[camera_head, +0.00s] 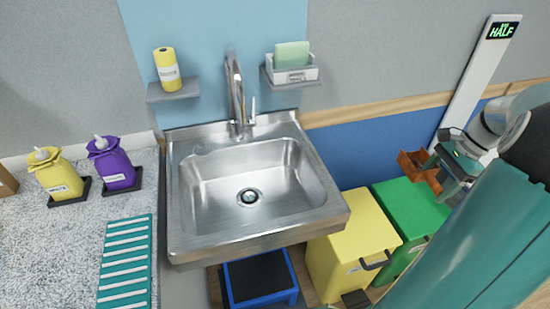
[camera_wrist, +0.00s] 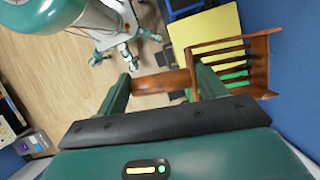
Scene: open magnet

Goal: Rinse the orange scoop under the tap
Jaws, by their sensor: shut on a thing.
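The orange scoop (camera_head: 420,168) is held in my gripper (camera_head: 445,160) at the right of the head view, above the green bin and right of the sink. In the wrist view the scoop (camera_wrist: 236,62) shows a slatted, open-ribbed head, and its handle sits between the two fingers of my gripper (camera_wrist: 158,84). My gripper is shut on the scoop. The metal tap (camera_head: 236,95) stands at the back of the steel sink (camera_head: 200,215). The basin is empty, with a round drain in its floor. I cannot make out any running water.
A yellow bin (camera_head: 345,245) and a green bin (camera_head: 405,212) stand right of the sink. A blue step stool (camera_head: 262,280) is below its front. Wall shelves hold a yellow bottle (camera_head: 167,69) and a green sponge (camera_head: 291,54) in a white holder. Yellow and purple bottles stand left.

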